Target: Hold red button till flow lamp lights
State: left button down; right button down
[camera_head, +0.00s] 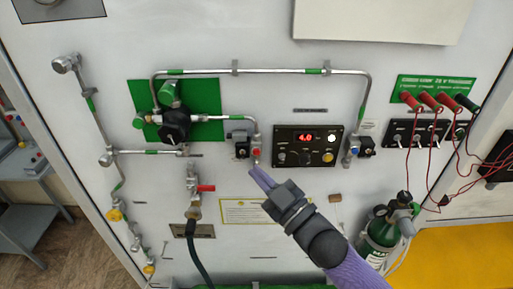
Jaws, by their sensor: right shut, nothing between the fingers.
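A small red button-like part (256,152) sits on the valve fitting left of the black control panel (284,135). The panel has a red digital display reading 4.0 (305,137), a pale, whitish round lamp (331,138) and a yellow button (327,158). I cannot read which lamp is labelled flow. My right gripper (259,174) comes from the lower right, shut and empty. Its fingertips are just below the red part in the picture; a gap seems to show, and contact cannot be told. My left gripper is out of view.
Metal pipes run around the white wall panel, with a black regulator (175,125) on a green plate at left. A green gas cylinder (382,232) stands lower right. Red cables (432,125) hang at the right.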

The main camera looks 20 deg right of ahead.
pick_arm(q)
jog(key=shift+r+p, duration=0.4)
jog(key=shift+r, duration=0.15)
pick_arm(e)
jog(key=shift+s+a, duration=0.2)
jog(key=shift+s, duration=0.4)
jog(key=shift+s+a, duration=0.15)
jog(key=shift+s, duration=0.45)
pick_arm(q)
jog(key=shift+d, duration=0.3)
